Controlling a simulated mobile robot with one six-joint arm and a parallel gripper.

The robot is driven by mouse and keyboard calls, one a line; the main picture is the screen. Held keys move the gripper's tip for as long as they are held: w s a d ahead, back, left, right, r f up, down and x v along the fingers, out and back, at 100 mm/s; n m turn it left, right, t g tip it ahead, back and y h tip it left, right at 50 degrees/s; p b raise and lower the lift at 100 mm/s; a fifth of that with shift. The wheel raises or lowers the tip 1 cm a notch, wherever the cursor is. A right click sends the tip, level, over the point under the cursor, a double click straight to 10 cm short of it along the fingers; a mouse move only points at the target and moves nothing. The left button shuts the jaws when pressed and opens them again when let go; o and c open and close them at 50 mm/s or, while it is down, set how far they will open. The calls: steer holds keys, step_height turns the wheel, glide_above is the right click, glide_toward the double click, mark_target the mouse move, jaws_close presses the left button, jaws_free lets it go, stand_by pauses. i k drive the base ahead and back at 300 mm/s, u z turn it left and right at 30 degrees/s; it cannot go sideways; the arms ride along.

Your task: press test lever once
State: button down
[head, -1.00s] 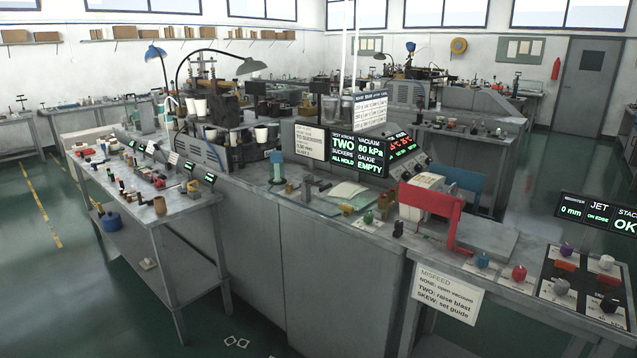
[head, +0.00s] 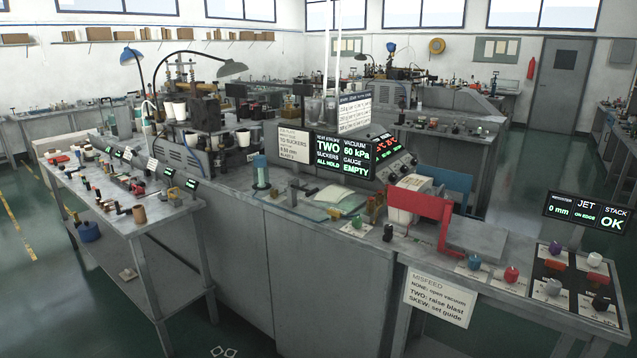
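No control is legibly marked as the test lever, so I cannot tell which one it is. The black display panel (head: 343,157) on the middle bench reads "TWO" under a test stroke heading, "ALL HOLD" for suckers, vacuum "60 kPa" and gauge "EMPTY". In front of it stand a green knob (head: 357,222) and a black upright control (head: 388,232). A control plate (head: 571,277) at the far right carries several coloured knobs. My gripper is not in view.
A red guard (head: 421,208) stands by a grey flat block (head: 478,237). A "MISFEED" card (head: 440,297) hangs on the bench front. The right display (head: 587,213) reads "0 mm", "ON EDGE", "OK". A side table (head: 120,215) at left holds small parts. Green floor is open at lower left.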

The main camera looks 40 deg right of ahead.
mark_target(309, 193)
steer(key=i, duration=0.85)
steer(key=u, duration=0.05)
